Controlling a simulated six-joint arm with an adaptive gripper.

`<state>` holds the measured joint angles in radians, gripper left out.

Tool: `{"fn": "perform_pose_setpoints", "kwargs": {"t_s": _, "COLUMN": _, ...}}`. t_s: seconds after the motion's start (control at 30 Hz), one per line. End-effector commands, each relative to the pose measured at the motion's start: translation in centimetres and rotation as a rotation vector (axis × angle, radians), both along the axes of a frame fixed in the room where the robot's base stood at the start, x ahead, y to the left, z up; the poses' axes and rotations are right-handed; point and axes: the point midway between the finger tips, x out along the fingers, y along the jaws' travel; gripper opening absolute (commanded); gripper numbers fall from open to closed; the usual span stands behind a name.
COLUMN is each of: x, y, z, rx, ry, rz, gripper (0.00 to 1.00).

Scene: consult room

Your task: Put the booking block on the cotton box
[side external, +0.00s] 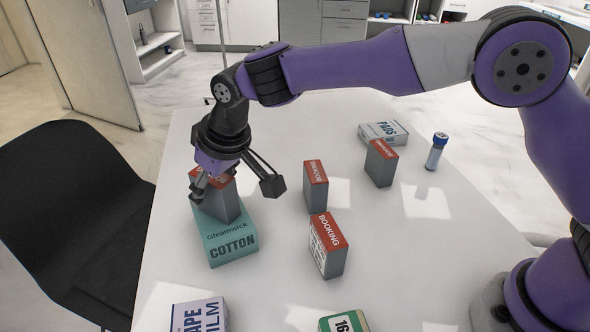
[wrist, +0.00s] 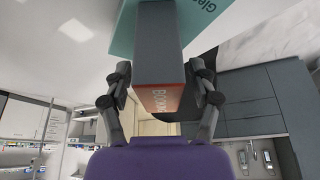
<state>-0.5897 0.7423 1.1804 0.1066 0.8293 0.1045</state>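A grey booking block (side external: 222,203) with a red top stands upright on the teal cotton box (side external: 231,245), towards its back. In the wrist view, the block (wrist: 158,50) has its lettered red end towards me and its far end against the teal box (wrist: 122,38). My gripper (side external: 207,187) is over the block's top, with its fingers on either side. In the wrist view, my gripper (wrist: 160,88) shows a narrow gap between each finger and the block, so it looks open around it. The gripper hides part of the block's top in the side view.
More red-topped grey blocks stand to the right: one lettered booking (side external: 327,247), one behind it (side external: 315,187), and one farther back (side external: 381,163). A pads box (side external: 383,132), a blue-capped vial (side external: 436,152), a film box (side external: 199,316) and a green-white box (side external: 344,322) are also on the table.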

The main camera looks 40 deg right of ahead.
Motion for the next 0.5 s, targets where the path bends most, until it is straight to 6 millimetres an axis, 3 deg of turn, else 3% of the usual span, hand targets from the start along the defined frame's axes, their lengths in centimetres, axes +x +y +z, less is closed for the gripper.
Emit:
{"fn": "perform_pose_setpoints", "kwargs": {"t_s": 0.27, "x": 0.0, "y": 0.0, "z": 0.2, "rx": 0.000, "ry": -0.001, "rz": 0.000, "gripper": 0.70}}
{"fn": "perform_pose_setpoints", "kwargs": {"t_s": 0.37, "x": -0.2, "y": -0.1, "z": 1.0, "rx": 0.002, "ry": -0.004, "rz": 0.000, "gripper": 0.70}}
{"fn": "perform_pose_setpoints", "kwargs": {"t_s": 0.5, "x": -1.1, "y": -0.4, "z": 3.5, "rx": 0.003, "ry": -0.005, "rz": 0.000, "gripper": 0.70}}
